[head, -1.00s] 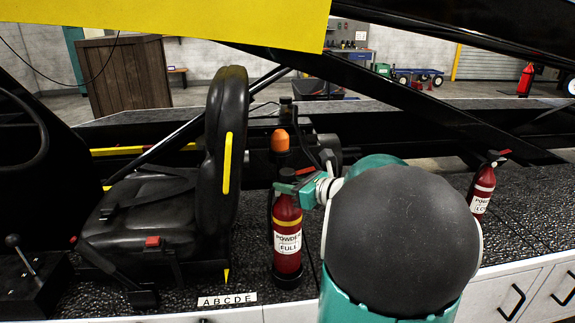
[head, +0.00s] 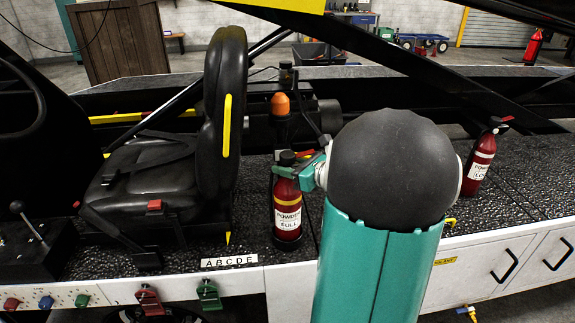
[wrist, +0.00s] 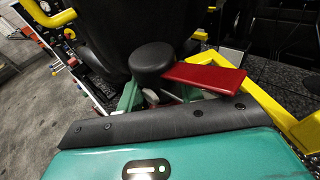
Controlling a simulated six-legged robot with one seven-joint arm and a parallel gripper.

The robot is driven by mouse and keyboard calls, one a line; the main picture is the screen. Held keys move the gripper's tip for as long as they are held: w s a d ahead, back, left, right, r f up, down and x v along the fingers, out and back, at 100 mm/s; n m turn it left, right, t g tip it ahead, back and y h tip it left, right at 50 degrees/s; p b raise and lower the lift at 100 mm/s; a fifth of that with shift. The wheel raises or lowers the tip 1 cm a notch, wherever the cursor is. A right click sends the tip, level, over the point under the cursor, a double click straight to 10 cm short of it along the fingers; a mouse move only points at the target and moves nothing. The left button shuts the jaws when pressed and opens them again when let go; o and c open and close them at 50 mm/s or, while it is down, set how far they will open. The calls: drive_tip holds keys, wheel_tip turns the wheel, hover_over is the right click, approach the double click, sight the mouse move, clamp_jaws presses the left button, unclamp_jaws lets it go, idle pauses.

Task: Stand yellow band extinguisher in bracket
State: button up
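The yellow band extinguisher (head: 287,218) is red, with a yellow band and a label reading POWDER FULL. It stands upright on the dark deck right of the seat, its foot in a low black holder (head: 289,242) that looks like the bracket. My gripper (head: 287,171) is at its neck, just under the black top. In the wrist view the green fingers (wrist: 154,96) lie on both sides of the neck, below the black cap (wrist: 153,62) and red lever (wrist: 205,77). They look closed on it; the contact is partly hidden.
A black seat (head: 160,175) stands close on the left. An orange-topped post (head: 280,110) is right behind the extinguisher. A second red extinguisher (head: 480,162) stands farther right.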

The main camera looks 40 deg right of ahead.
drive_tip(key=shift+o, duration=0.7)
